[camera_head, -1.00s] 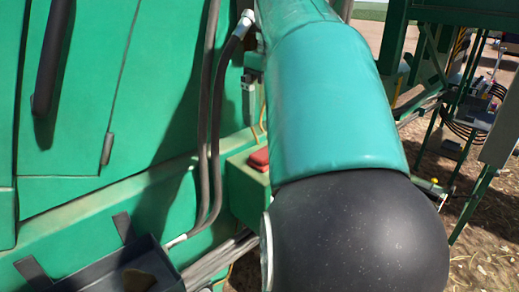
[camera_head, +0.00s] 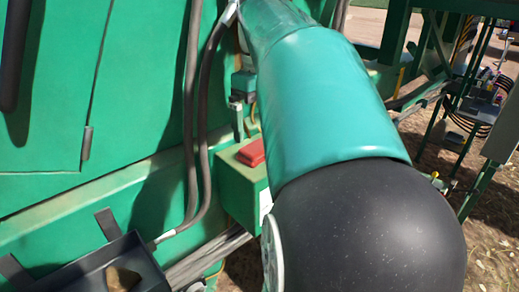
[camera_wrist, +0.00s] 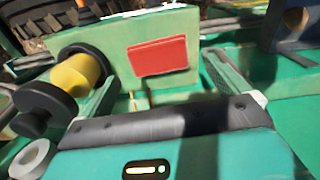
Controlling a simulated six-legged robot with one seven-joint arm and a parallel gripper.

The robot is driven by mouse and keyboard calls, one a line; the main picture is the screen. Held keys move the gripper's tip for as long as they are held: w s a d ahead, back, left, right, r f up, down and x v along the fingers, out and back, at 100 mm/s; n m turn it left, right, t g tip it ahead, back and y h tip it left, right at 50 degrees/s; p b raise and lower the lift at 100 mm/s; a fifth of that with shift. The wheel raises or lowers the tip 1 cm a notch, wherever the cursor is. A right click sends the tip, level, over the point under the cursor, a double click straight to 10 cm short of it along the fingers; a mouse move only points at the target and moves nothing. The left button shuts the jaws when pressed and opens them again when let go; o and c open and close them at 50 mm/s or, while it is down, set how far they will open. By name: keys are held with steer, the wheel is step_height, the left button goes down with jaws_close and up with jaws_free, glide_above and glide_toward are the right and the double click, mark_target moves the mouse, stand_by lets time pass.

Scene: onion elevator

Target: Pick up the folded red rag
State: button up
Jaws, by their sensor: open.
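The folded red rag (camera_head: 251,153) lies flat on top of a green box (camera_head: 241,190) beside the green machine. It also shows in the wrist view (camera_wrist: 158,56), as a red rectangle on the pale green box face (camera_wrist: 112,58). My gripper (camera_wrist: 160,72) is open, with one finger at left and one at right. The rag is ahead of the gap between the fingers, and nothing is held. In the head view my arm hides the gripper.
In the wrist view a yellow roll on a black spool (camera_wrist: 76,76) stands close to the left finger, with a white roll (camera_wrist: 32,160) below it. A black tray (camera_head: 85,272) and dark hoses (camera_head: 192,130) are left of the box in the head view.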

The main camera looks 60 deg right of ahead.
mark_target(261, 145)
steer(key=f, duration=0.6)
steer(key=shift+d+f, duration=0.2)
steer(key=c, duration=0.7)
steer(key=shift+r, duration=0.1)
steer(key=shift+r, duration=0.4)
step_height(261, 145, up, 3)
steer(key=shift+f, duration=0.2)
steer(key=s+a+r, duration=0.1)
steer(key=a+r, duration=0.2)
steer(key=a, duration=0.1)
steer(key=s+a+r, duration=0.2)
steer(key=a+r, duration=0.1)
steer(key=a, duration=0.1)
steer(key=s+a+r, duration=0.2)
steer(key=a+r, duration=0.1)
steer(key=a, duration=0.1)
steer(key=shift+s+a+r, duration=0.25)
steer(key=shift+a, duration=0.15)
